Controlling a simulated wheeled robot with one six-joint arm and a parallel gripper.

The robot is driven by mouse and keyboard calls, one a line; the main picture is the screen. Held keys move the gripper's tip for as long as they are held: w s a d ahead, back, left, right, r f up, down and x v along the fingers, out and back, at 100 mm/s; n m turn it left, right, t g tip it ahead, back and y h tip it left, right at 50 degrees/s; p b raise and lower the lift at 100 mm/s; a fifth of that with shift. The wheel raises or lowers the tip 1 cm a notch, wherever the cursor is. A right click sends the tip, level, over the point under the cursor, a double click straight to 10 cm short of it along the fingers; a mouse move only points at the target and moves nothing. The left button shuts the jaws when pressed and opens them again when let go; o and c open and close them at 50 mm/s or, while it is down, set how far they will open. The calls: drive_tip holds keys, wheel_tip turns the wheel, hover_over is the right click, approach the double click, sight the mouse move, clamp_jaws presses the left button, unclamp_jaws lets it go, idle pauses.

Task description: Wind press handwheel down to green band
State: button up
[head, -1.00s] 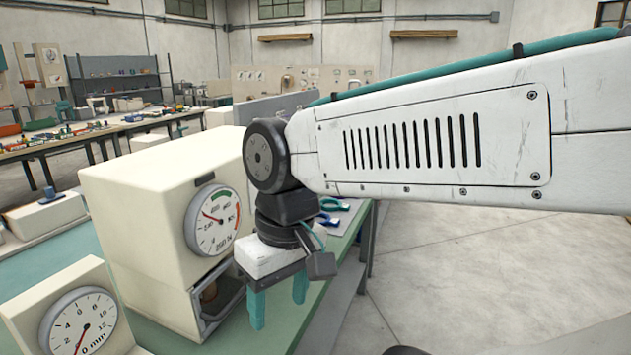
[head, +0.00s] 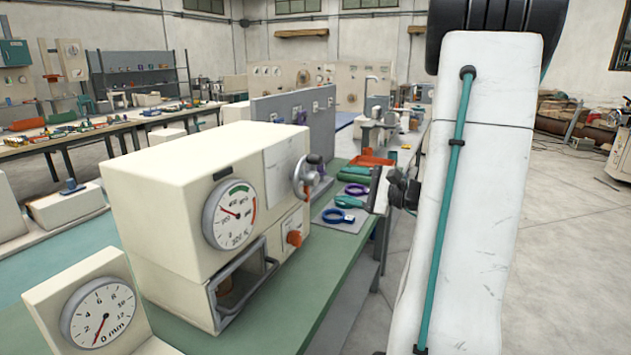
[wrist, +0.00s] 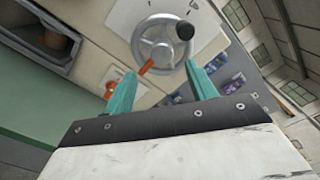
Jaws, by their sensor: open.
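The handwheel (head: 307,178) is a grey metal wheel with a black knob on the right side of the cream press (head: 170,180). The press dial (head: 230,214) has a green band at its top and a red section at right. Its red needle points to the upper left, left of the green band. In the wrist view the handwheel (wrist: 160,45) lies just beyond my gripper (wrist: 159,68), its black knob (wrist: 185,30) at upper right. The two teal fingers are apart, pointing toward the wheel's lower edge, with nothing held. Contact cannot be told.
An orange knob (head: 294,238) sits below the handwheel, beside the press opening with its grey bar handle (head: 240,270). A separate mm dial (head: 100,312) stands at front left. Tools and an orange tray (head: 371,161) lie on the green bench.

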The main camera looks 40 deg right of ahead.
sight(317, 179)
drive_tip(key=x, duration=0.7)
drive_tip(key=shift+w+d, duration=0.1)
drive_tip(key=shift+w, duration=0.2)
drive_tip(key=c, duration=1)
